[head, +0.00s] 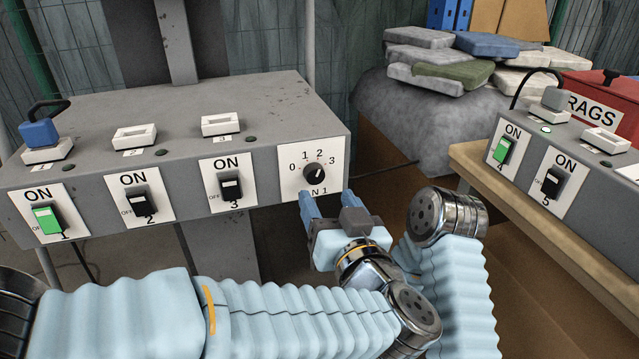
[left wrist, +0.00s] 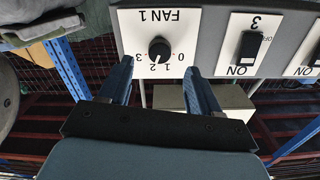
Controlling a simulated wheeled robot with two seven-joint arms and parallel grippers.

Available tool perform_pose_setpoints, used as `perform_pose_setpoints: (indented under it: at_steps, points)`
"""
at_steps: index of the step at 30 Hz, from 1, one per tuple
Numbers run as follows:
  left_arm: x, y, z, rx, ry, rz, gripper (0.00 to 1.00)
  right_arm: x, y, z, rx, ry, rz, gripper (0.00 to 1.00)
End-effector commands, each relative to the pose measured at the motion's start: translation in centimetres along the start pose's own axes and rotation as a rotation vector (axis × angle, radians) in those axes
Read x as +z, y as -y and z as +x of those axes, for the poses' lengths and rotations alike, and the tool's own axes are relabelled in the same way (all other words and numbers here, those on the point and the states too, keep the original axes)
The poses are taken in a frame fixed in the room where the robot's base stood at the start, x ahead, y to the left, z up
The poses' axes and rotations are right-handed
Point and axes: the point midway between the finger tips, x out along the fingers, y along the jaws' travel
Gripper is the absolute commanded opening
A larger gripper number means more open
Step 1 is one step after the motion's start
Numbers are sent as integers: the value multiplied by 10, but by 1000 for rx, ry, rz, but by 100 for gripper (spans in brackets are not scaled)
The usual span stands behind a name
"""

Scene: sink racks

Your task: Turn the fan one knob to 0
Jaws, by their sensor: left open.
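The fan one knob (head: 314,171) is a round black dial on a white plate (head: 288,180) marked 0 to 3, at the right end of the left control box. Its light pointer mark seems turned toward the 2–3 side, but the exact number is hard to read. The knob also shows in the left wrist view (left wrist: 159,50), upside down. My left gripper (head: 327,199) is open, its blue fingers just below and in front of the plate. In the left wrist view the fingertips (left wrist: 159,66) stand apart on either side of the knob, with nothing between them. My right gripper is not in view.
The box carries switch 1 (head: 47,220), lit green, and dark switches 2 (head: 143,204) and 3 (head: 230,187). A second box with switches 4 (head: 502,149) and 5 (head: 552,181) stands at right on a wooden bench (head: 560,240). A red rags bin (head: 605,95) sits behind.

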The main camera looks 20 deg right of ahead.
Motion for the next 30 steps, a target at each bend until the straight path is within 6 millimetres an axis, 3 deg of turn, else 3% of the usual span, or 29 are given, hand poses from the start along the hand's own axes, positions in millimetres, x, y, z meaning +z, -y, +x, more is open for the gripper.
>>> perform_pose_setpoints:
  at_steps: [3, 9, 20, 30]
  points:
    - [1, 1, 26, -4, 2, 0, 63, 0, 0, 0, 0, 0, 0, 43]
    - [0, 0, 52, -1, 1, -1, 63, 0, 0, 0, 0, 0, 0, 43]
    - [0, 0, 59, 1, 0, 0, 63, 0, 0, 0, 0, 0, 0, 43]
    - [0, 0, 58, 1, 0, 0, 14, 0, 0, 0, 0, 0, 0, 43]
